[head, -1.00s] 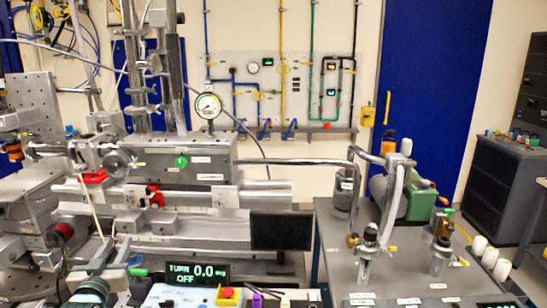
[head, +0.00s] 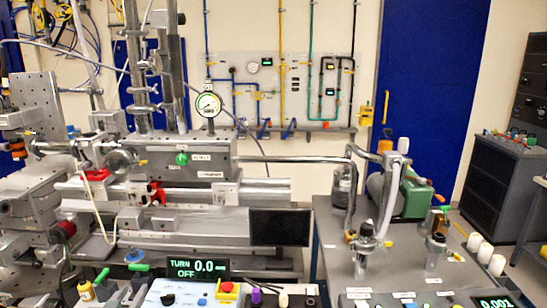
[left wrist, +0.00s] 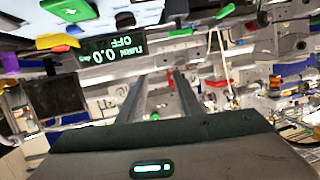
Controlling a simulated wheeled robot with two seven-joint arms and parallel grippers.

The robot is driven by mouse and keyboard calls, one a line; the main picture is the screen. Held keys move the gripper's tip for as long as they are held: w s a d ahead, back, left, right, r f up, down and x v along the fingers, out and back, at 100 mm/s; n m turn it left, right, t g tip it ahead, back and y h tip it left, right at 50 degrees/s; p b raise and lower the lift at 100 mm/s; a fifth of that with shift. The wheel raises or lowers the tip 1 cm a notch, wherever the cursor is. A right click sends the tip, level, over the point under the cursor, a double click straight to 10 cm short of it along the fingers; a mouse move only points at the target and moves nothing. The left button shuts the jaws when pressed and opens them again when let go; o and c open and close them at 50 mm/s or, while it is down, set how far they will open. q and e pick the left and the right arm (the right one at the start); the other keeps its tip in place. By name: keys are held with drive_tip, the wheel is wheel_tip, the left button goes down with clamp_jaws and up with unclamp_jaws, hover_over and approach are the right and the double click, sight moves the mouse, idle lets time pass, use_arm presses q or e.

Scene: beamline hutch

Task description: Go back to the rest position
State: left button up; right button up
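My left gripper (left wrist: 160,76) shows in the left wrist view as two long grey fingers standing apart from a dark palm. The gap between them is empty, with bench equipment behind it. In the head view I cannot pick out this gripper clearly against the crowded lower left. My right gripper is in neither view. The task names no object.
A metal bench apparatus with a round gauge (head: 208,104) fills the left. A display reading TURN 0.0 OFF (head: 186,268) stands below it, near a red knob (head: 226,287). A grey table (head: 395,272) with pump fittings is at right. A dark monitor (head: 279,228) stands between.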

use_arm(q)
drive_tip(key=s+d+f+m+g, duration=0.1)
drive_tip(key=s+d+f+g, duration=0.3)
drive_tip(key=s+f, duration=0.6)
drive_tip(key=s+d+f+m+g+h, duration=0.1)
drive_tip(key=s+d+f+g, duration=0.15)
drive_tip(key=s, duration=0.75)
drive_tip(key=s+d+f+g, duration=0.2)
drive_tip(key=s+d+f, duration=0.2)
drive_tip(key=s, duration=0.6)
drive_tip(key=s+d+f+m+g+h, duration=0.1)
drive_tip(key=s+d+f+g, duration=0.25)
drive_tip(key=s, duration=0.65)
wheel_tip(320, 180, down, 30)
drive_tip(key=s, duration=0.2)
drive_tip(key=s+a+f+g, duration=0.1)
drive_tip(key=s+a+f, duration=0.1)
drive_tip(key=s+f, duration=1.4)
drive_tip(key=shift+s+a+g, duration=0.35)
drive_tip(key=shift+s+g, duration=0.05)
drive_tip(key=shift+s, duration=0.25)
